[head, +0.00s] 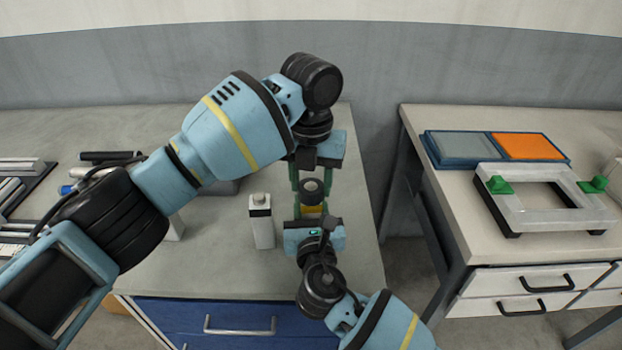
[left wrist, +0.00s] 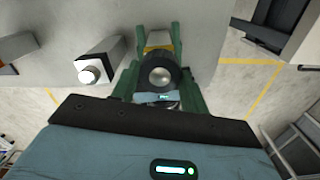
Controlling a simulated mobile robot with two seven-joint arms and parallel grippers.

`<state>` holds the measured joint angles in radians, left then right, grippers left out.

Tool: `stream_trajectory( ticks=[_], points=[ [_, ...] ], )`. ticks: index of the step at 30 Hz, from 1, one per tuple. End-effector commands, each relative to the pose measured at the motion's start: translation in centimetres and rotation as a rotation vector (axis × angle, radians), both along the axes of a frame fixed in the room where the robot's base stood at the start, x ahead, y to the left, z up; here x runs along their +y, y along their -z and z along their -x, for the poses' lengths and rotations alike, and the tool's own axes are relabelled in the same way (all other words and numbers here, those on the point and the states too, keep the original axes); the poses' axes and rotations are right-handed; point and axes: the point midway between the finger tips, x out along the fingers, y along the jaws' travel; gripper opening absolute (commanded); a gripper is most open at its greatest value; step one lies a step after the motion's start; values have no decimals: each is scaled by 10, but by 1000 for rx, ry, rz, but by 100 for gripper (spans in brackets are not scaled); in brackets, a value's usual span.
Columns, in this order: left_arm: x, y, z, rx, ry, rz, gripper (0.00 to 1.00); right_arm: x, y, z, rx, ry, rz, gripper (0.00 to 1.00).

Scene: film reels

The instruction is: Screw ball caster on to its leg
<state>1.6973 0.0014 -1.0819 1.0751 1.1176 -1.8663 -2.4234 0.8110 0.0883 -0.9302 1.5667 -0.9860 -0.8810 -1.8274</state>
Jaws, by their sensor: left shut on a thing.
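The ball caster (head: 312,190) is a black round housing; in the left wrist view its silver ball (left wrist: 160,75) faces the camera. My left gripper (head: 311,183) is shut on it, with a green finger on either side. My right gripper (head: 312,207) comes up from below, its green fingers facing mine from the left arm. A yellow piece (head: 312,209), apparently the leg, sits between the right fingers, close against the caster. The left wrist view also shows this yellow piece (left wrist: 158,39) beyond the caster. The joint between caster and leg is hidden.
A white bottle with a dark band (head: 261,221) stands on the grey bench (head: 205,265), left of the grippers. Dark and white parts lie at the bench's far left. A second table (head: 430,130) at right holds a blue-and-orange tray (head: 460,150) and a white frame with green clamps (head: 520,210).

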Motion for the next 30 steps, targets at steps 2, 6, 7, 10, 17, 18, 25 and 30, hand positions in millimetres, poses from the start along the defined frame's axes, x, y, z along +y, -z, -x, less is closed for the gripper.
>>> stream_trajectory(
  ticks=[2,6,7,10,17,18,25,30],
  points=[
    [0,-1,0,-1,124,1,21,0,1,0,1,0,1,0],
    [0,-1,0,-1,314,1,21,0,1,0,2,0,1,0],
    [-1,-1,0,-1,344,1,21,0,1,0,2,0,1,0],
    [-1,-1,0,-1,415,0,21,0,1,0,2,0,1,0],
    [-1,-1,0,-1,445,1,21,0,1,0,2,0,1,0],
    [-1,-1,0,-1,445,1,21,0,1,0,2,0,1,0],
    [-1,-1,0,-1,443,1,63,0,1,0,2,0,1,0],
    [0,0,0,0,441,1,66,0,1,0,2,0,1,0]
  ],
)
